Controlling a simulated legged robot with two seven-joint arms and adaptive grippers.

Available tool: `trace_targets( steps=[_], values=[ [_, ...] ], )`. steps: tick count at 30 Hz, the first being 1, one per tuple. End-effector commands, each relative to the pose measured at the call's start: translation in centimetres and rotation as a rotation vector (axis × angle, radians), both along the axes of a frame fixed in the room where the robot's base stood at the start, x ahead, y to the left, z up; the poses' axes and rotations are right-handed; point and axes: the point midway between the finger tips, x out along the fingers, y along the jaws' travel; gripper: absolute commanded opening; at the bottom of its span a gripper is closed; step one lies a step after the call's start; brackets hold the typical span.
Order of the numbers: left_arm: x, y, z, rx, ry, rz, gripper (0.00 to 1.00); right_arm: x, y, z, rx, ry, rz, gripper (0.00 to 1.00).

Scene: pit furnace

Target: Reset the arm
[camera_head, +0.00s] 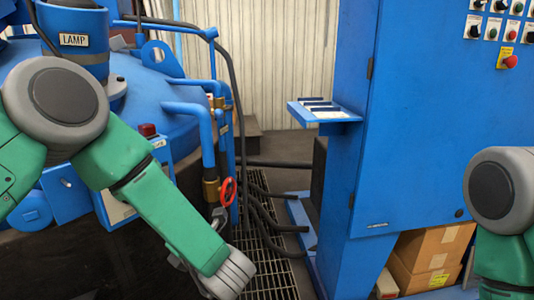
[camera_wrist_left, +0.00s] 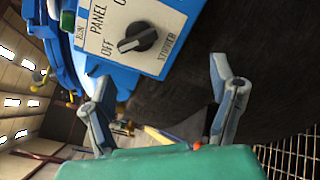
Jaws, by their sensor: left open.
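My left arm, green with grey joints, reaches from the left across the head view. Its wrist is low in the middle, in front of the furnace, and its gripper is mostly hidden behind the forearm. In the left wrist view my left gripper (camera_wrist_left: 160,75) has its two grey fingers wide apart, with nothing between them. A blue control box with a black rotary knob (camera_wrist_left: 137,39), lettered PANEL, OFF and STOPPER, is just beyond the fingers, apart from them. My right arm shows only in part at the right edge of the head view; its gripper is out of view.
The blue furnace (camera_head: 142,97) with pipes and a red valve handle (camera_head: 228,191) stands close to my left arm. A tall blue cabinet (camera_head: 420,130) with a small shelf (camera_head: 325,115) stands right. Cardboard boxes (camera_head: 430,255) lie low right. Hoses cross the floor grating (camera_head: 265,240).

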Motion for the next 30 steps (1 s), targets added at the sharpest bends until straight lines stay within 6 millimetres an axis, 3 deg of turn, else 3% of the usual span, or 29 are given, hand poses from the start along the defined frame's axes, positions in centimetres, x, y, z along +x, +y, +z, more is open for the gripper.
trace_targets(
  steps=[4, 7, 11, 13, 15, 18, 21, 25, 26, 30],
  values=[
    [-0.6, -0.5, -6.7, 0.197, 0.428, -0.303, 0.78, 0.0, 0.0, 0.5, 0.0, 0.001, 0.0, 0.4],
    [-3.0, -1.2, -12.6, 0.403, 0.789, -0.589, 0.78, 0.0, 0.0, 0.8, 0.0, 0.001, 0.0, 0.4],
    [-9.5, -1.6, -19.6, 0.707, 1.225, -1.006, 0.78, 0.0, 0.0, 1.2, 0.0, 0.001, 0.0, 0.4],
    [-14.0, -1.5, -22.4, 0.868, 1.416, -1.243, 0.78, 0.0, 0.0, 1.4, 0.0, 0.001, 0.0, 0.4],
    [-18.7, -1.1, -24.4, 1.014, 1.559, -1.476, 0.78, 0.0, 0.0, 1.5, 0.0, 0.001, 0.0, 0.4],
    [-24.8, -0.4, -25.8, 1.184, 1.684, -1.781, 0.78, 0.0, 0.0, 1.7, 0.0, 0.001, 0.0, 0.4],
    [-29.4, 0.4, -26.1, 1.303, 1.733, -2.019, 0.78, 0.0, 0.0, 1.8, 0.0, 0.001, 0.0, 0.4],
    [-32.7, 1.0, -26.0, 1.386, 1.742, -2.199, 0.78, 0.0, 0.0, 1.9, 0.0, 0.001, 0.0, 0.4],
    [-33.0, 1.1, -26.0, -1.389, -1.732, 2.212, 0.78, 0.0, 0.0, 1.9, 0.0, 0.001, 0.0, 0.4],
    [-33.5, 1.2, -26.0, -1.381, -1.699, 2.204, 0.78, 0.0, 0.0, 1.9, 0.0, 0.001, 0.0, 0.4]
  ],
)
